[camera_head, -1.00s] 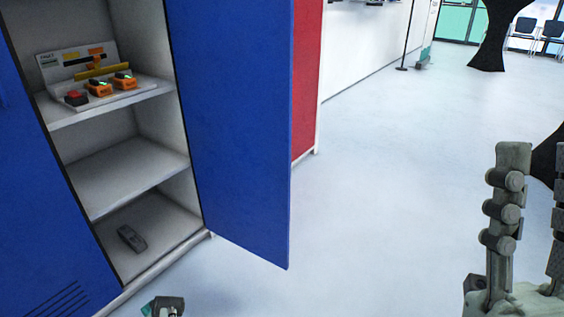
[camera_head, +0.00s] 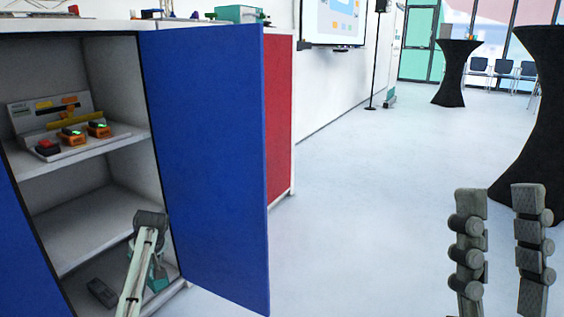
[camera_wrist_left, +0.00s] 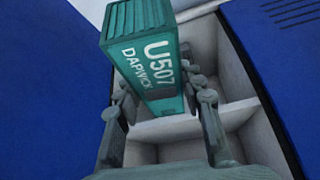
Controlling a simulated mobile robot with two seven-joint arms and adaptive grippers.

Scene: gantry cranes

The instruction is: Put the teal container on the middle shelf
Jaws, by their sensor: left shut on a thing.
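The teal container (camera_wrist_left: 150,62), marked "U507 DAPWICK", is between the fingers of my left gripper (camera_wrist_left: 158,104) in the left wrist view, in front of the open cabinet. In the head view my left gripper (camera_head: 150,232) is at the cabinet's opening, in front of its lower part. Only a bit of the container (camera_head: 158,272) shows there, mostly hidden behind my arm. The middle shelf (camera_head: 85,228) is a bare light-grey board, partly covered by my gripper. My right gripper (camera_head: 500,195) is open and empty over the floor at the right.
The upper shelf holds a small panel (camera_head: 55,115) with orange and red blocks. A dark grey object (camera_head: 102,293) lies in the bottom compartment. The open blue door (camera_head: 215,160) stands just right of the opening. Black-draped tables (camera_head: 458,75) stand beyond clear floor.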

